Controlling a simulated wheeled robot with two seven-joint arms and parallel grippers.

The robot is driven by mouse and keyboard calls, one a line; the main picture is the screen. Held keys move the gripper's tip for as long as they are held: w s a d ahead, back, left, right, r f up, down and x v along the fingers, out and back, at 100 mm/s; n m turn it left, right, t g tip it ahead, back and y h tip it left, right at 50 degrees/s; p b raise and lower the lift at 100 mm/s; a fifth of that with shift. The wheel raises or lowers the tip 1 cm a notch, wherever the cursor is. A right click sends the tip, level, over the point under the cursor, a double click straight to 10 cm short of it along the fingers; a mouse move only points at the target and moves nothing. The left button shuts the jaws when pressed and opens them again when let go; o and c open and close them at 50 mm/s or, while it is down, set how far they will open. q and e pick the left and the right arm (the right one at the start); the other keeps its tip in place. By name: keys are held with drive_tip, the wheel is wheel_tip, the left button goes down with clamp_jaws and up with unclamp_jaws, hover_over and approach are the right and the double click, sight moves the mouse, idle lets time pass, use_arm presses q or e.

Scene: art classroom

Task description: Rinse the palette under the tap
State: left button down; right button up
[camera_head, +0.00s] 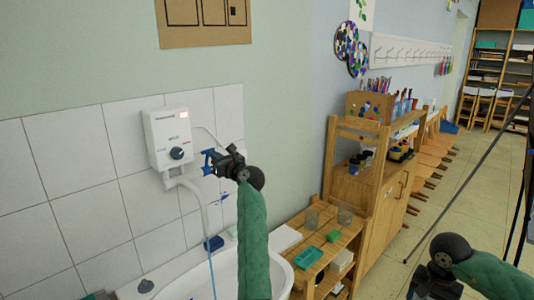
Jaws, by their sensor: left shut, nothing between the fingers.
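My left gripper (209,162) is shut and empty, just right of the white water heater (168,136) with its dark knob (177,153). I cannot tell whether its fingers touch the heater. A white spout (200,198) curves down from the heater over the white sink (280,270). A thin blue line, like running water, drops from it into the basin. My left arm hides part of the sink. No palette is clearly seen in the sink or in my grippers. My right gripper (425,286) is at the lower right, partly cut off by the frame; its fingers are unclear.
Two round, colour-spotted boards (346,42) hang on the wall. A wooden shelf (340,245) right of the sink holds glasses (312,219) and a green tray (307,258). A taller wooden cabinet (352,188) stands behind it. The floor to the right is mostly clear.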

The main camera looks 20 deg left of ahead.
drive_tip(key=shift+f+b, duration=0.95)
drive_tip(key=shift+b, duration=0.05)
use_arm(q)
drive_tip(key=a+b, duration=0.1)
drive_tip(key=w+a+r, duration=0.1)
drive_tip(key=a, duration=0.1)
drive_tip(key=shift+w+r+b, duration=0.15)
drive_tip(key=shift+r+b, duration=0.15)
drive_tip(key=shift+b, duration=0.05)
use_arm(e)
drive_tip(key=shift+f, duration=0.85)
use_arm(q)
drive_tip(key=shift+r, duration=0.25)
drive_tip(key=shift+a, duration=0.1)
